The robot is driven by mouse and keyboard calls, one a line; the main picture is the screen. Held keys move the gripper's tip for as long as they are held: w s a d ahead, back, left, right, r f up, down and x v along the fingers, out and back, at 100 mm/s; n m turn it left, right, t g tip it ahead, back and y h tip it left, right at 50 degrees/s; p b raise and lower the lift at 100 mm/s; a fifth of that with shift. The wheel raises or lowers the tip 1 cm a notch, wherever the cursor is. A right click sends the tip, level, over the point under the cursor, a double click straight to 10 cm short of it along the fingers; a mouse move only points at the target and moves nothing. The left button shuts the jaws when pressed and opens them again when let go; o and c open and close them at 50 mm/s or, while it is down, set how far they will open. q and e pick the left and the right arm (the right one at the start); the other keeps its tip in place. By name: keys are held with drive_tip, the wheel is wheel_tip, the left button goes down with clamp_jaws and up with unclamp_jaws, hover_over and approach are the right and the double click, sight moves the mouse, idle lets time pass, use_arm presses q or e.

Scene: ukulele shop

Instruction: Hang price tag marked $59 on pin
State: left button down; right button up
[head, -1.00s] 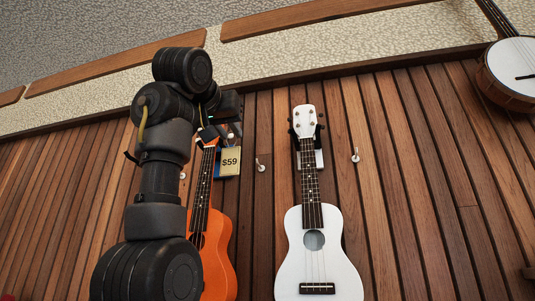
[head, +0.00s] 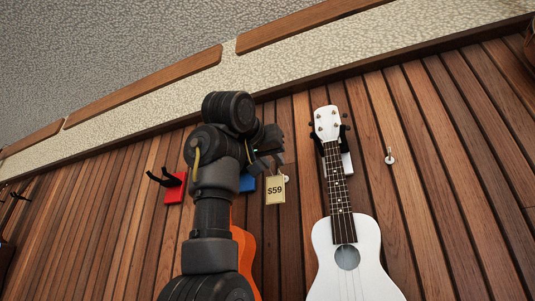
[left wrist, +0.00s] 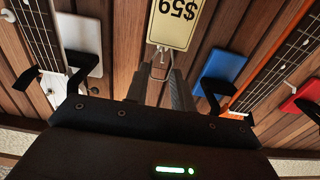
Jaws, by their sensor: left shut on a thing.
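The yellow price tag (head: 275,189) marked $59 hangs just below my left gripper (head: 275,157) in the head view. In the left wrist view the tag (left wrist: 174,24) appears upside down beyond the fingertips, with a thin wire loop near them. My left gripper (left wrist: 158,84) is shut on the tag's wire. A pale pin (head: 286,179) on the wall shows beside the tag's right edge, partly hidden by it. I cannot tell whether the loop touches the pin. My right gripper is not in view.
A white ukulele (head: 347,235) hangs right of my left arm. An orange ukulele (head: 243,255) is mostly behind the arm. A blue hanger (head: 247,183) and a red hanger (head: 174,188) are on the wood wall. Another pin (head: 389,157) has clear wall around it.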

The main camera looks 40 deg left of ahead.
use_arm(q)
drive_tip(key=p+x, duration=0.1)
drive_tip(key=x, duration=0.1)
drive_tip(key=shift+w+a, duration=0.2)
drive_tip(key=shift+w+a+f, duration=0.25)
drive_tip(key=shift+w+a, duration=0.05)
drive_tip(key=shift+w, duration=0.35)
drive_tip(key=shift+w+a+f, duration=0.25)
drive_tip(key=shift+w+f, duration=0.05)
drive_tip(key=shift+w, duration=0.35)
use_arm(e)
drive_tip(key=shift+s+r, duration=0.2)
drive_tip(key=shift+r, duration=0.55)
use_arm(q)
drive_tip(key=c, duration=1.1)
unclamp_jaws()
